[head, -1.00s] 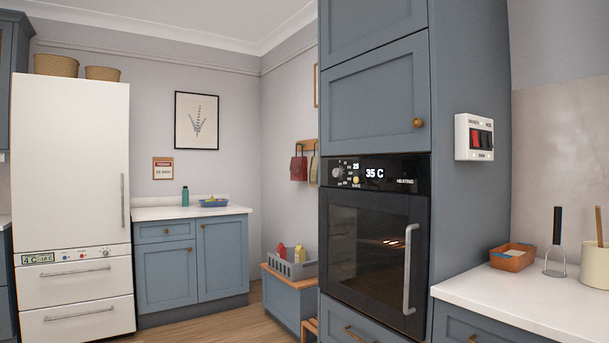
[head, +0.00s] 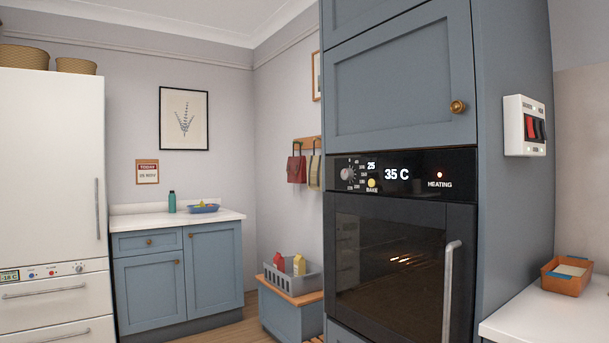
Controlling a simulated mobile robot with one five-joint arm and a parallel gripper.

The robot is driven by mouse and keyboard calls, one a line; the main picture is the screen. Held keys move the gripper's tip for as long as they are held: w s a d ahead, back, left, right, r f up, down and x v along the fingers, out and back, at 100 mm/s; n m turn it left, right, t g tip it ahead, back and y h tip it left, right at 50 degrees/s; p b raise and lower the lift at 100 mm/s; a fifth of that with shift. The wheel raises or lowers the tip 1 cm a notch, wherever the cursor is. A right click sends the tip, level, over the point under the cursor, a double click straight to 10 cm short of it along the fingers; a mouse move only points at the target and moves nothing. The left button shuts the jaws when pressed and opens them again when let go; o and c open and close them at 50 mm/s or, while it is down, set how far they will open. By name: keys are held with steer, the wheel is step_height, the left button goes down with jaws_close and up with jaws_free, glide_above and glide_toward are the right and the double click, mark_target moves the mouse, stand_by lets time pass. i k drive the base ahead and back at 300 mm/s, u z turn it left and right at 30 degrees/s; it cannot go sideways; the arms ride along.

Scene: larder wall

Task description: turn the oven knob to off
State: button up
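The oven (head: 395,262) is built into a tall blue cabinet right of the middle, with its dark glass door shut. The oven knob (head: 347,174) is a small silver dial at the left of the black control panel, with small markings around it. Which mark it points to is too small to tell. A yellow button (head: 372,183) labelled like "BAKE" sits right of it. The display (head: 397,174) reads 35 C, with a smaller 25 beside the knob. A red light (head: 439,174) is lit above the word HEATING. My gripper is not in view.
The oven door's vertical handle (head: 450,290) sticks out at the right. A white switch box (head: 526,126) is on the cabinet's side. A counter with an orange tray (head: 566,276) stands at right. A low blue bench (head: 290,308) with a grey crate is left of the oven.

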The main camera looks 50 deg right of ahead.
mark_target(346, 174)
steer(key=u, duration=0.35)
steer(key=i, duration=0.85)
steer(key=z, duration=0.25)
